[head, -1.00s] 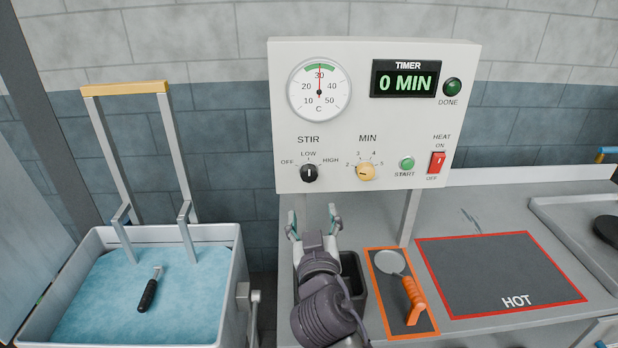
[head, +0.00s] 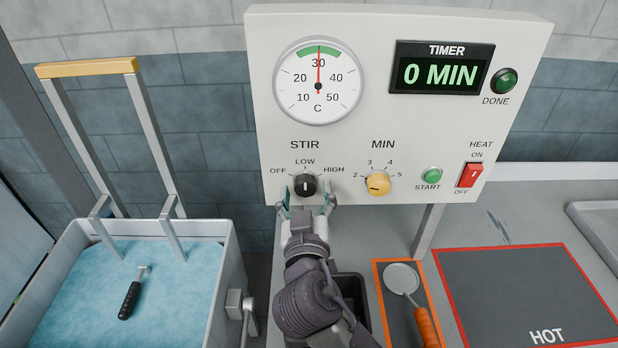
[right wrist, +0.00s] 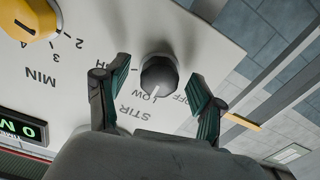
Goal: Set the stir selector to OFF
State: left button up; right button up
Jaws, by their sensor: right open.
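The black stir selector knob (head: 306,185) is on the white control panel (head: 228,15), under the STIR label. Its white mark points up at LOW, with OFF to its left and HIGH to its right. My right gripper (head: 307,194) is open at the knob, one finger on each side. In the right wrist view the dark knob (right wrist: 159,76) shows between the open fingers of the right gripper (right wrist: 160,80), its white mark toward LOW. Whether the fingertips touch it I cannot tell. My left gripper is not in view.
A yellow MIN knob (head: 377,184) sits close to the right of the stir knob. A green START button (head: 431,175) and red HEAT switch (head: 471,175) are farther right. A basin of blue liquid (head: 70,300) stands at left, a hot plate (head: 520,290) at right.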

jog(key=shift+s+a+r, duration=0.1)
jog(key=shift+s+r, duration=0.05)
jog(key=shift+s, duration=0.1)
jog(key=shift+c, duration=1.1)
jog(key=c, duration=0.9)
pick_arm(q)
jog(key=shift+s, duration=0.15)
